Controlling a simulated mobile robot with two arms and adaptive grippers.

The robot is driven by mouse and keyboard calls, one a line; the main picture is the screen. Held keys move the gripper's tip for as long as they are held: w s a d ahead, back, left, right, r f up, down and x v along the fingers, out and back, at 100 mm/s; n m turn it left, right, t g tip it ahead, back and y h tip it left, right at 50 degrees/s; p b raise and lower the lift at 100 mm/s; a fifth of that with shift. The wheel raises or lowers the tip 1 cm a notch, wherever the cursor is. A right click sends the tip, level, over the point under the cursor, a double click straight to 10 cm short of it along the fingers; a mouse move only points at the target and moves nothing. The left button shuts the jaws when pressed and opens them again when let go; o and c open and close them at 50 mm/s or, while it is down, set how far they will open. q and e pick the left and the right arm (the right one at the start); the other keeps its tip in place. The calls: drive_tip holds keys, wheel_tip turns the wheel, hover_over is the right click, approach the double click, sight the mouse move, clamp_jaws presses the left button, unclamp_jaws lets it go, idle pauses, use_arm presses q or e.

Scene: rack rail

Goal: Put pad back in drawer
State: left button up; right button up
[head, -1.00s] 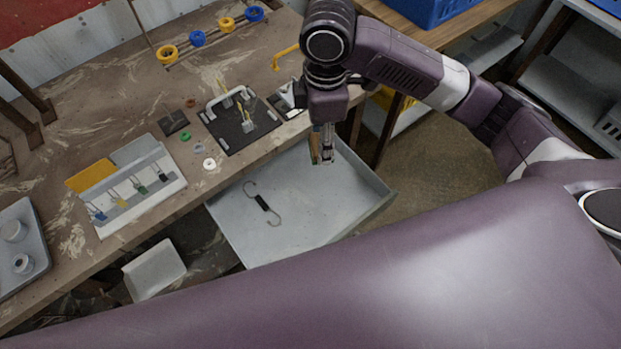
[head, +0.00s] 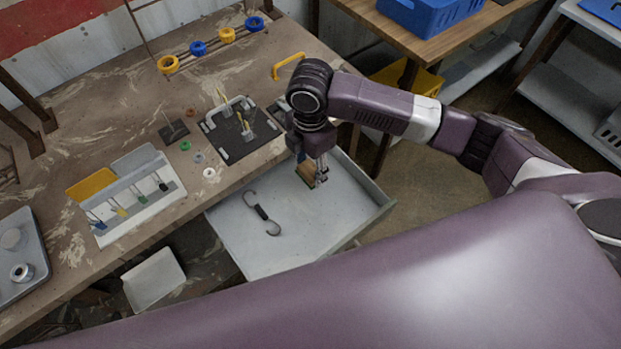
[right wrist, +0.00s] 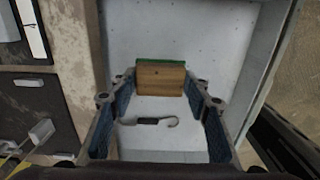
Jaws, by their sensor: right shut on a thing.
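The pad (head: 305,173) is a small wooden block with a green edge; it also shows in the right wrist view (right wrist: 160,78). My right gripper (head: 314,177) is shut on it, one finger at each side in the right wrist view (right wrist: 161,88). Gripper and pad are over the right part of the open grey drawer (head: 240,235), toward its back. I cannot tell whether the pad touches the drawer floor. My left gripper is not in view.
A black cord with metal hooks (head: 262,212) lies in the drawer, left of the pad. The drawer's front middle is bare.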

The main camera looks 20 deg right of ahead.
sight(310, 170)
drive_tip(key=shift+f, duration=3.3)
drive_tip(key=shift+f, duration=0.15)
drive_tip(key=o, duration=1.1)
drive_tip(key=shift+o, duration=0.2)
wheel_tip(310, 170, up, 12)
drive_tip(key=shift+r+b, duration=0.2)
drive_tip(key=shift+b, duration=0.35)
